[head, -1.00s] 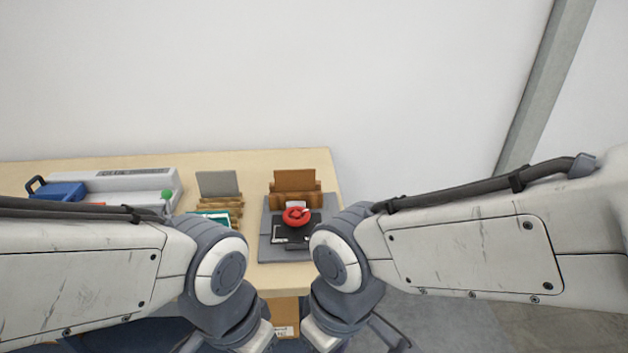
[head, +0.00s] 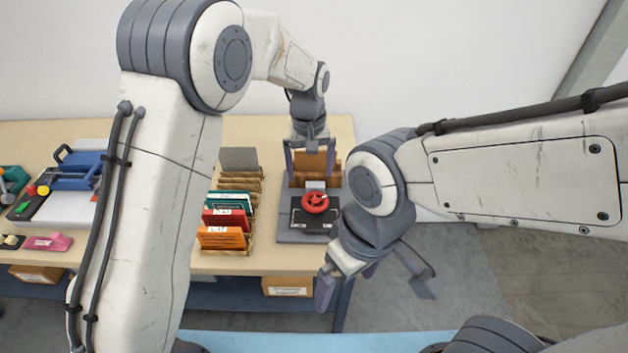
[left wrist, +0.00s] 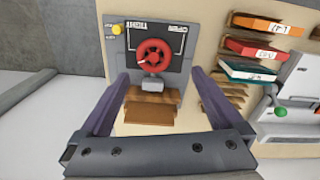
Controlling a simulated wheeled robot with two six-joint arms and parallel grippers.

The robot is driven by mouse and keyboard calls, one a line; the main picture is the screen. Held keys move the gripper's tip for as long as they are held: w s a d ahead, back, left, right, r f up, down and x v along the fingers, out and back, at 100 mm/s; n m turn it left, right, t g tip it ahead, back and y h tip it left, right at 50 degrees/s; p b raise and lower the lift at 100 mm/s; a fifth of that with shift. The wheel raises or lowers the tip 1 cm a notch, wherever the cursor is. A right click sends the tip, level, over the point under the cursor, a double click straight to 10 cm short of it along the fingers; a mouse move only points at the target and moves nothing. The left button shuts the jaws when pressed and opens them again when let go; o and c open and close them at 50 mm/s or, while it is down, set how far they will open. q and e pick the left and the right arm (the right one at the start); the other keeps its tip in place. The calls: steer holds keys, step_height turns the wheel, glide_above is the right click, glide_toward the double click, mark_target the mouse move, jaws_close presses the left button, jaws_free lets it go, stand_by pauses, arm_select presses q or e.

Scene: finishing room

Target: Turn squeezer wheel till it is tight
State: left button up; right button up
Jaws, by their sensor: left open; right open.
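The squeezer has a red wheel (head: 315,203) over a black plate (head: 300,218) on a grey base (head: 282,232), at the table's right end. In the left wrist view, the red wheel (left wrist: 153,53) has a white mark on its left side. My left gripper (head: 311,170) is open and empty, pointing down behind the wheel, and its fingers are apart from the wheel. In the left wrist view, its fingers (left wrist: 160,77) stand apart below the wheel. My right gripper (head: 375,290) is open and empty, low in front of the table's right end.
A brown board in a wooden holder (head: 300,181) stands just behind the wheel. A wooden rack of coloured folders (head: 226,220) stands left of the squeezer. A blue-handled machine (head: 50,207) is farther left. Floor is free right of the table (head: 262,265).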

mark_target(316, 199)
arm_select(q)
steer(key=shift+n, duration=0.3)
steer(key=f+p, duration=0.1)
steer(key=f, duration=0.2)
steer(key=w+f+p, duration=0.1)
steer(key=f, duration=0.3)
steer(key=d+f+p, duration=0.1)
steer(key=f, duration=0.3)
steer(key=shift+w+d+f, duration=0.1)
steer(key=shift+w+f, duration=0.1)
steer(key=shift+w, duration=0.2)
steer(key=c, duration=1)
steer(key=shift+f+m+b, duration=0.1)
steer(key=shift+m+b, duration=0.25)
steer(key=shift+m, duration=0.45)
steer(key=m, duration=0.3)
steer(key=shift+b, duration=0.4)
steer(key=o, duration=1)
